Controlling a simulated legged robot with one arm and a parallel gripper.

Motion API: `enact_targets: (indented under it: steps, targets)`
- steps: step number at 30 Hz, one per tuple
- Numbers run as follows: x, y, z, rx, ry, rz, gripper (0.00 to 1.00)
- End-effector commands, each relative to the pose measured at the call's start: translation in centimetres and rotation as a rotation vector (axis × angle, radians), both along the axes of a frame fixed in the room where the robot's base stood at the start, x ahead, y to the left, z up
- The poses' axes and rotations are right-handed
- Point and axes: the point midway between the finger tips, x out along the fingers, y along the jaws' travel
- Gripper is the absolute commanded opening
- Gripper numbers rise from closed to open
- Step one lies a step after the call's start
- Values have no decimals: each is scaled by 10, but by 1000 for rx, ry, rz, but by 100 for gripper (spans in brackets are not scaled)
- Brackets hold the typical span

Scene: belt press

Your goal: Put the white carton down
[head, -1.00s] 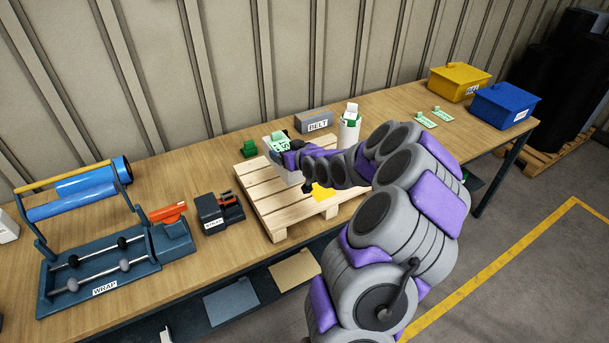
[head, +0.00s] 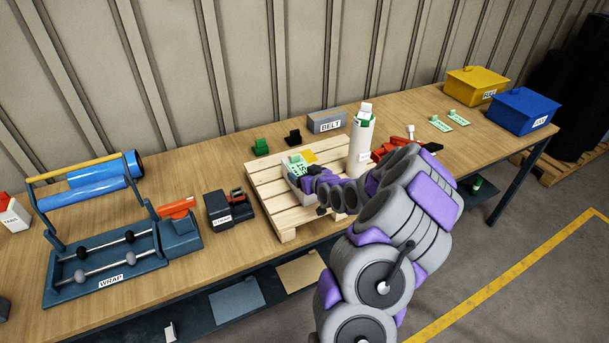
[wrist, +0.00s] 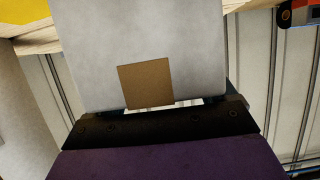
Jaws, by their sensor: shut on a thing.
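The white carton (head: 301,184) has green pieces on its top and is over the wooden pallet (head: 262,183) in the head view. My gripper (head: 313,183) is shut on the carton from its right side. In the wrist view the carton's pale face (wrist: 145,45) with a brown square fills the middle, close against the dark gripper edge (wrist: 160,128). A yellow patch (head: 328,156) lies on the pallet behind the carton. I cannot tell whether the carton's underside touches the pallet.
A tall white cylinder (head: 359,150) stands close to the right of the pallet, with a red tool (head: 381,150) beyond it. A grey BELT box (head: 326,121) and green and black blocks (head: 260,147) stand behind. A dark device (head: 229,209) is to the left.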

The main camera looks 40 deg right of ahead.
Motion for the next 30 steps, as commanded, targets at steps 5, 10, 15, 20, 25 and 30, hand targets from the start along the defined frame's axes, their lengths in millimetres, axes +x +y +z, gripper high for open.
enact_targets:
  steps: [5,10,15,20,25,30]
  targets:
    - [0,0,1,-2,0,-1,86]
    - [0,3,2,-3,1,-1,100]
    - [0,4,2,-4,1,1,100]
    - [-5,2,4,0,0,-1,100]
    - [-24,5,13,1,-1,-2,100]
    - [-49,10,23,2,-1,-3,100]
